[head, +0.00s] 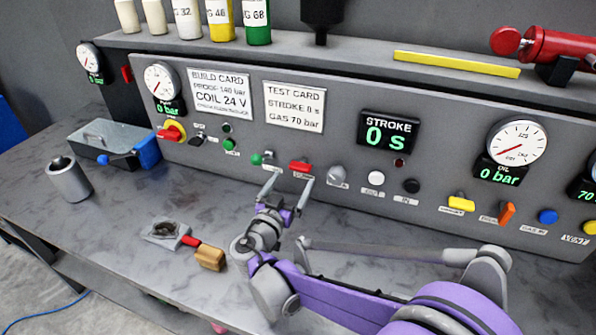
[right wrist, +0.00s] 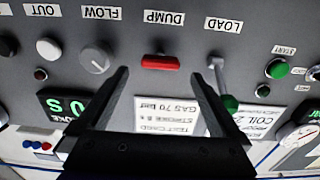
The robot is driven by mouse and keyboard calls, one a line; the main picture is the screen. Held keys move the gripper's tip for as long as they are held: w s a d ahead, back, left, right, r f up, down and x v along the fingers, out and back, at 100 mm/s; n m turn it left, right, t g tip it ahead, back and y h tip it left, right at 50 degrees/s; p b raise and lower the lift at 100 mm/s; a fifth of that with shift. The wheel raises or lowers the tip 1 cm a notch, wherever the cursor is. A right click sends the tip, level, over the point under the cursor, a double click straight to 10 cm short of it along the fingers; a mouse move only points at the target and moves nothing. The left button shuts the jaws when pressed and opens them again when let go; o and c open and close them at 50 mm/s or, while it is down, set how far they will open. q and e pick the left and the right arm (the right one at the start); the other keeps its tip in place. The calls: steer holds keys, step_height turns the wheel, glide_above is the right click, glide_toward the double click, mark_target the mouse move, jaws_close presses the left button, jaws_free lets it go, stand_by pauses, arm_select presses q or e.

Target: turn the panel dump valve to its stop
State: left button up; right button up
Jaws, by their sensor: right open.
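The dump valve is a red bar handle (head: 300,165) on the grey panel, below the white cards. In the right wrist view, which is upside down, the red handle (right wrist: 160,62) lies level beside the DUMP label. My right gripper (head: 287,188) is open and empty in front of the panel, its fingers pointing at the handle. In the right wrist view the fingers (right wrist: 160,78) are spread to either side of the handle, apart from it. The handle's pivot and stop cannot be made out. My left gripper is not in view.
The LOAD lever with a green knob (right wrist: 229,103) is close beside one finger. The grey FLOW knob (head: 337,176) is on the handle's other side.

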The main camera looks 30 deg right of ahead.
mark_target(298, 171)
steer(key=x, duration=0.5)
steer(key=shift+w+d, duration=0.1)
steer(key=shift+w, duration=0.05)
steer(key=c, duration=1.3)
